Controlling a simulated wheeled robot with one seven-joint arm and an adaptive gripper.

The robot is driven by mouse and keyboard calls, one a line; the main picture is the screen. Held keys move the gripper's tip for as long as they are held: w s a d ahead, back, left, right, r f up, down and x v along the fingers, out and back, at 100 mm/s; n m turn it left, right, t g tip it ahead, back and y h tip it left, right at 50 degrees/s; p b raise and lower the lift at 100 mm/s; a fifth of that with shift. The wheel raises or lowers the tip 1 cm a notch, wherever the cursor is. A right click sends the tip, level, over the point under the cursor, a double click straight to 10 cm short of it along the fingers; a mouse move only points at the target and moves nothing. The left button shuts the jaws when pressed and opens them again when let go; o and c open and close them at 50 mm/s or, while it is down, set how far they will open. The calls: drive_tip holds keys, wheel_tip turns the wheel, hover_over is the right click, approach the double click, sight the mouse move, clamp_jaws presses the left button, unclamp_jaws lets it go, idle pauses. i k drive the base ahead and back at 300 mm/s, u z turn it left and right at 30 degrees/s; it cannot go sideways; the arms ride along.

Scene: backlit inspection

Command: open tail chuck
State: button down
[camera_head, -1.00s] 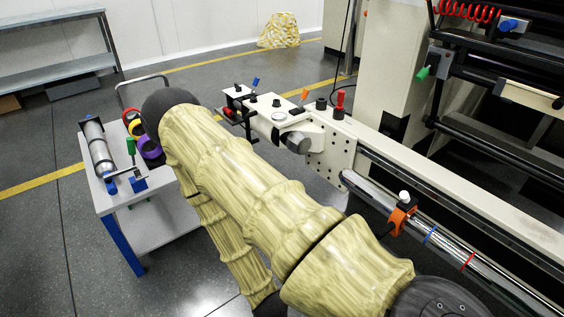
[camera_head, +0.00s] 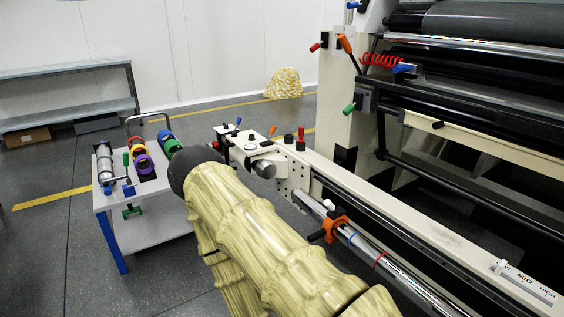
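The chuck that I take for the tail chuck is a grey cylindrical nose (camera_head: 263,168) on a white housing (camera_head: 243,146) at the left end of the machine's long white beam. I cannot tell whether it is open or shut. A shiny shaft (camera_head: 365,248) with an orange clamp (camera_head: 333,229), a blue ring and a red ring lies along the beam to its right, apart from the nose. My arm, in a yellow patterned sleeve, crosses the lower middle, its dark joint left of the chuck. My gripper does not show.
A white cart (camera_head: 140,236) with blue legs, carrying a metal cylinder (camera_head: 105,160) and coloured rings (camera_head: 143,160), stands left of my arm. Red and black knobs (camera_head: 300,140) stand on the beam. Machine rollers fill the right.

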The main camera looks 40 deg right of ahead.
sight(251, 150)
drive_tip(key=z, duration=0.7)
drive_tip(key=i, duration=1.5)
drive_tip(key=u, duration=0.3)
